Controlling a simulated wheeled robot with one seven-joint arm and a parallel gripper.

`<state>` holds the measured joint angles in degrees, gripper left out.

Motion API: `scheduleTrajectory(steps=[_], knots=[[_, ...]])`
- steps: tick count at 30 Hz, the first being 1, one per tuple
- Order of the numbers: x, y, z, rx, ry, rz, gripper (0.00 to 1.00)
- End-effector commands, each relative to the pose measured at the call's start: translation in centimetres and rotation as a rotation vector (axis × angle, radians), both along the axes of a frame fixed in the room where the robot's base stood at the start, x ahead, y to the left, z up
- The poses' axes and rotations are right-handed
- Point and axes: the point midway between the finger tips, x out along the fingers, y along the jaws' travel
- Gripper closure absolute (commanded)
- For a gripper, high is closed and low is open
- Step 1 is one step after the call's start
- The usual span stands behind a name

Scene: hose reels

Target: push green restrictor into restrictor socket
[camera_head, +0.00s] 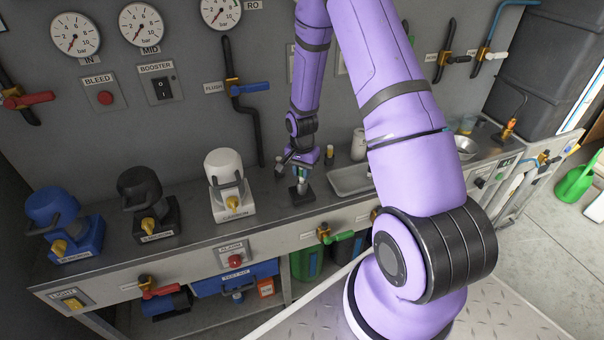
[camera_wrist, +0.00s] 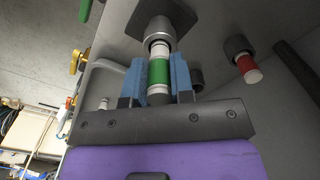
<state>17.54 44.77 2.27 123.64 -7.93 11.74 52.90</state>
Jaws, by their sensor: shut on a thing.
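The green restrictor (camera_wrist: 158,72), a pale cylinder with a green band, sits between the blue fingers of my gripper (camera_wrist: 165,82) in the wrist view. My gripper is shut on it. Its far end is at the mouth of the restrictor socket (camera_wrist: 157,28), a grey cylinder on a dark square base, and looks in line with it. How deep the end sits inside is hard to tell. In the head view my gripper (camera_head: 301,172) points down over the socket's dark base (camera_head: 300,196) on the bench; the restrictor is small there and partly hidden.
A red-banded restrictor (camera_wrist: 248,68) stands in a dark holder beside the socket. A metal tray (camera_head: 350,181) lies right of the socket in the head view. A white-topped unit (camera_head: 224,180) stands to the left. Bench surface between that unit and the socket is mostly clear.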

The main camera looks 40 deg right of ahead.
Motion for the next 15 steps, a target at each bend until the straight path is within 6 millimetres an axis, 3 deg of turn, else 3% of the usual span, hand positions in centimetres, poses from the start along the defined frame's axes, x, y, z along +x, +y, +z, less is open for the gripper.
scheduleTrajectory(steps=[3,14,15], knots=[[-0.01,0.01,-1.13,0.000,0.000,0.001,1.00],[0.00,0.02,-1.46,0.000,0.000,0.001,1.00],[0.00,0.02,-1.45,0.000,0.000,0.001,0.71]])
